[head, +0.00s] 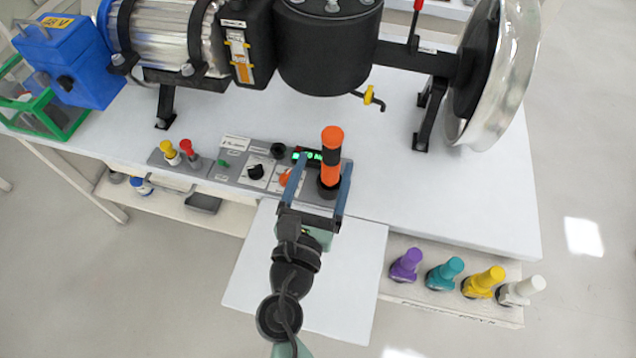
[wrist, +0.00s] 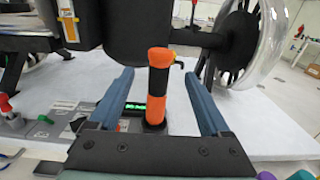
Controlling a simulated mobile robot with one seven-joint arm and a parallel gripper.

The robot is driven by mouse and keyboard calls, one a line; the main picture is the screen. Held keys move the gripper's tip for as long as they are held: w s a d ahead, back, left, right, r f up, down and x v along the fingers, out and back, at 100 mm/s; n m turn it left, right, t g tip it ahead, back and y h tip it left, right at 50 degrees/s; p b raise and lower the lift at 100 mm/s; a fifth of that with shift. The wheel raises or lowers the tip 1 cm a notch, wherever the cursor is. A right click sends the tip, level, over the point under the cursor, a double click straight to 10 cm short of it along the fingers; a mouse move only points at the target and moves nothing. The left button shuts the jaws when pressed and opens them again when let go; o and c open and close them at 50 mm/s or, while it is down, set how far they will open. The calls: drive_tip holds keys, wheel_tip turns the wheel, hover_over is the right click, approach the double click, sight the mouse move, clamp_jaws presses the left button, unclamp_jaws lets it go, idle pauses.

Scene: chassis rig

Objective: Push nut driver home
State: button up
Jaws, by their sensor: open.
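The nut driver (head: 331,158) has an orange and black banded handle and stands upright in a dark round holder (head: 327,188) at the right end of the grey control panel. It also shows in the wrist view (wrist: 158,85), between my two fingers. My gripper (head: 322,172) is open, with one blue finger on each side of the driver. In the wrist view, gaps show between the driver and both fingers. The driver's lower end is hidden inside the holder.
The control panel (head: 232,168) has knobs, a green display and yellow and red levers. A black motor housing (head: 330,45) and a large wheel (head: 500,75) stand behind. Several coloured-capped bottles sit on the lower right shelf (head: 450,300). The white bench top (head: 450,190) is clear on the right.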

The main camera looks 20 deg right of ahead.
drive_tip(key=shift+v, duration=1.55)
drive_tip(key=w+a+r+m+t+y+p, duration=0.1)
drive_tip(key=w+r+m+t+p, duration=0.2)
drive_tip(key=r+m, duration=0.9)
drive_tip(key=w+a+r+m+t+y+p, duration=0.1)
drive_tip(key=w+a+r+m+p, duration=0.3)
drive_tip(key=r, duration=1.5)
drive_tip(key=s+a+r+m+t+y, duration=0.1)
drive_tip(key=s+r+m+t+y, duration=0.1)
drive_tip(key=r, duration=0.7)
drive_tip(key=s+a+r+m+t+y+p, duration=0.1)
drive_tip(key=s+a+r+m+t+y, duration=0.1)
drive_tip(key=r+m, duration=0.4)
drive_tip(key=s+a+r+m+t+y+p, duration=0.1)
drive_tip(key=s+r+m+t+y, duration=0.3)
drive_tip(key=r, duration=1)
drive_tip(key=shift+s+a+m, duration=0.6)
drive_tip(key=shift+s+a, duration=0.05)
